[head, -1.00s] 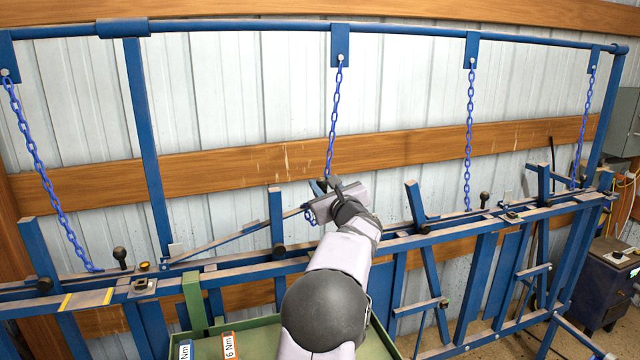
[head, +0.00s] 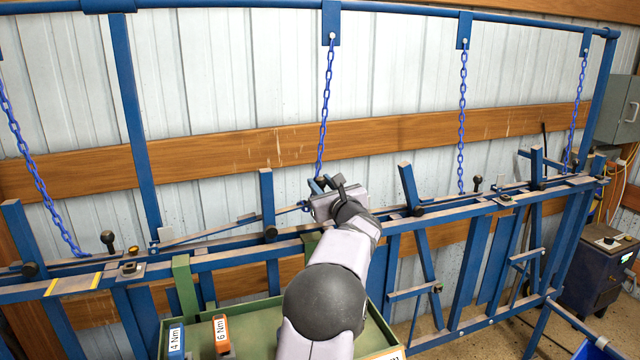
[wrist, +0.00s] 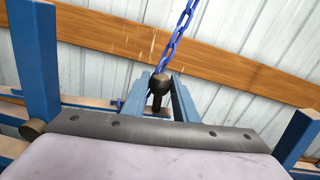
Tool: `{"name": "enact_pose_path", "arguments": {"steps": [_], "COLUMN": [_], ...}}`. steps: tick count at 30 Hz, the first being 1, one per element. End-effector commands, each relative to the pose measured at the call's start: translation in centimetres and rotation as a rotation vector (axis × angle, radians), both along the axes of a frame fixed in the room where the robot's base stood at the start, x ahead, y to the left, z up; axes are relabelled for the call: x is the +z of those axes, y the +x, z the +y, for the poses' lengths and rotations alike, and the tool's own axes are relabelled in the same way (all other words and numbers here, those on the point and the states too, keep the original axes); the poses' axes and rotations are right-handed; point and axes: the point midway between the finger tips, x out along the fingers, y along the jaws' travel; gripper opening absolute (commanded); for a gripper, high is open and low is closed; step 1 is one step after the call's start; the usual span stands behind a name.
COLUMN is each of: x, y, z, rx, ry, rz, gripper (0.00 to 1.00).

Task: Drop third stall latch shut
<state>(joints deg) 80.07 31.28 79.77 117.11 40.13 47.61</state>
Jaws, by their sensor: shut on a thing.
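The latch is a thin bar (head: 228,230) with a blue edge, rising slightly from its left end on the blue rail to my gripper (head: 320,184) in the head view. My gripper is shut on the latch's black knob (wrist: 160,84), which shows between the two blue-grey fingers in the wrist view.
Blue upright stubs (head: 267,200) and (head: 409,188) stand on either side of my gripper. Other black knobs (head: 107,239) and (head: 475,183) stand along the rail (head: 210,258). A green tray (head: 260,326) with labelled tools lies below my arm. Other chains hang (head: 462,120) at right.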

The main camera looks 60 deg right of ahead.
Motion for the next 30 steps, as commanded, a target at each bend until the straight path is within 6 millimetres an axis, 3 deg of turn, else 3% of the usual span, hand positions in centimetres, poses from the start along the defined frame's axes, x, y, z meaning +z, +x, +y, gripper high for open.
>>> {"name": "enact_pose_path", "arguments": {"steps": [15,27,28,30], "x": [-4.6,-4.9,-4.9,-4.9], "y": [-0.6,-0.7,-0.7,-0.7], "z": [-0.6,-0.8,-0.8,-0.7], "rx": [0.001,0.001,0.001,0.001], "ry": [0.069,0.079,0.079,0.079], "rz": [-0.072,-0.082,-0.082,-0.082], "gripper": [0.00,0.00,0.33,0.50]}}
